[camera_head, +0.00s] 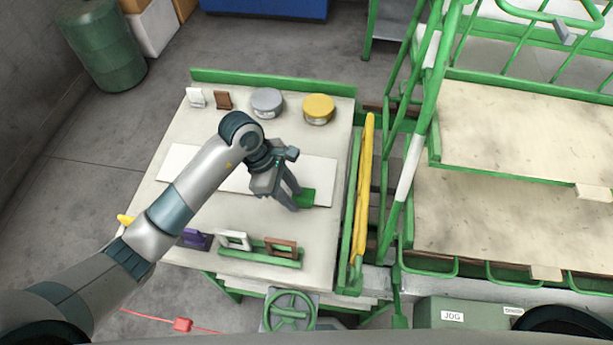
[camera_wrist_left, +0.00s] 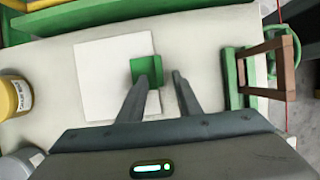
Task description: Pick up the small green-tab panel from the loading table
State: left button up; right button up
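The panel is a flat white sheet (camera_head: 319,174) lying on the pale loading table (camera_head: 325,230). It also shows in the left wrist view (camera_wrist_left: 101,75). Its small green tab (camera_head: 308,196) is at one edge and shows in the left wrist view too (camera_wrist_left: 145,66). My left gripper (camera_head: 295,198) is over the tab, pointing down. In the left wrist view its two fingers (camera_wrist_left: 160,76) are apart, and the left finger covers part of the tab. Whether the fingers touch the tab cannot be told. My right gripper is not in view.
Grey (camera_head: 267,101) and yellow (camera_head: 318,108) round tins stand at the table's back. A yellow rail (camera_head: 362,190) and green frame (camera_head: 407,175) border the right side.

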pick_arm(q)
jog(key=shift+d+f, duration=0.15)
jog(key=shift+f, duration=0.25)
grip_shut()
jog(key=shift+w+r, duration=0.1)
jog(key=shift+r, duration=0.4)
notch_tip(320, 180, up, 7)
jog(key=b, duration=0.3)
jog(key=shift+r, duration=1.05)
